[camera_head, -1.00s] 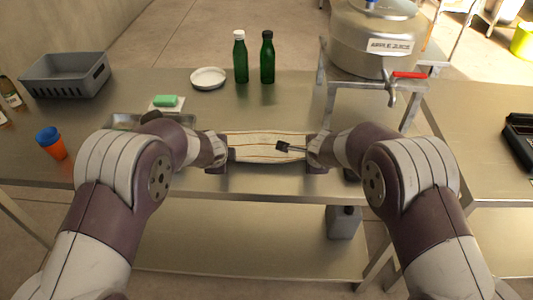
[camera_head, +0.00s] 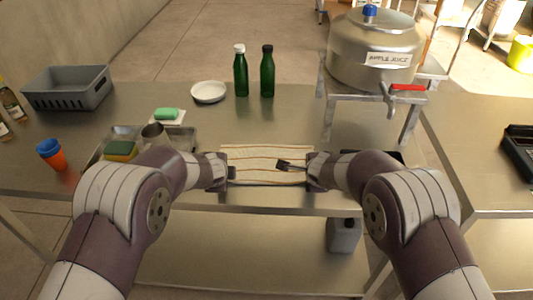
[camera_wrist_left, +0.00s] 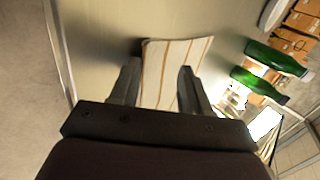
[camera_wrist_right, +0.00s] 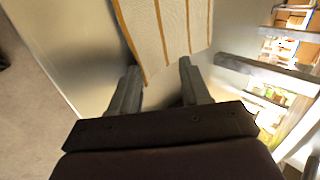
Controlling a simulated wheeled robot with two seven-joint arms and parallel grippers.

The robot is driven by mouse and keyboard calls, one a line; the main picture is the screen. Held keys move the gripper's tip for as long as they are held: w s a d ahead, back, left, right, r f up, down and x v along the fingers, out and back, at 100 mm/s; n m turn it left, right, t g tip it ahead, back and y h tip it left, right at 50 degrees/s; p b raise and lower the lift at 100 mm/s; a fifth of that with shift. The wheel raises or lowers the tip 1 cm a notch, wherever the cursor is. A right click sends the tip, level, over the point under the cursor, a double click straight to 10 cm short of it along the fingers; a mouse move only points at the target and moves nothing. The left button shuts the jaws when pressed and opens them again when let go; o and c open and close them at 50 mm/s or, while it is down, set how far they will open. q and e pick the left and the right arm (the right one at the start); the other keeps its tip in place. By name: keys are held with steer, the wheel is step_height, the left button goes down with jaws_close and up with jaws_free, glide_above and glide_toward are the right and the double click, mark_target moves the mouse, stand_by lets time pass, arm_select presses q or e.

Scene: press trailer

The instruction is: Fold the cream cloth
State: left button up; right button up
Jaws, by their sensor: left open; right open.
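The cream cloth (camera_head: 240,152), with thin orange-brown stripes, lies flat near the front edge of the metal table in the head view. My left gripper (camera_head: 228,174) is at its left end and my right gripper (camera_head: 312,170) at its right end. In the left wrist view the cloth (camera_wrist_left: 172,70) runs between the open fingers. In the right wrist view the cloth (camera_wrist_right: 165,35) reaches the open fingertips. I cannot tell whether the fingers touch it.
A metal tray (camera_head: 184,138) with a sponge (camera_head: 121,150) and metal cup (camera_head: 153,135) sits left. A white plate (camera_head: 208,92) and green bottles (camera_head: 241,72) stand behind the cloth. A juice tank (camera_head: 375,50) stands back right. The table directly behind the cloth is clear.

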arm_select(q)
steer(key=r, duration=0.2)
steer(key=shift+s+r, duration=0.3)
steer(key=shift+s, duration=0.05)
arm_select(e)
steer(key=r, duration=0.2)
steer(key=shift+s+r, duration=0.3)
steer(key=shift+s, duration=0.05)
arm_select(q)
steer(key=v, duration=0.8)
arm_select(e)
steer(key=v, duration=0.8)
arm_select(q)
steer(key=shift+r, duration=0.15)
arm_select(e)
steer(key=shift+r, duration=0.15)
arm_select(q)
steer(key=shift+s, duration=0.1)
arm_select(e)
steer(key=shift+s, duration=0.1)
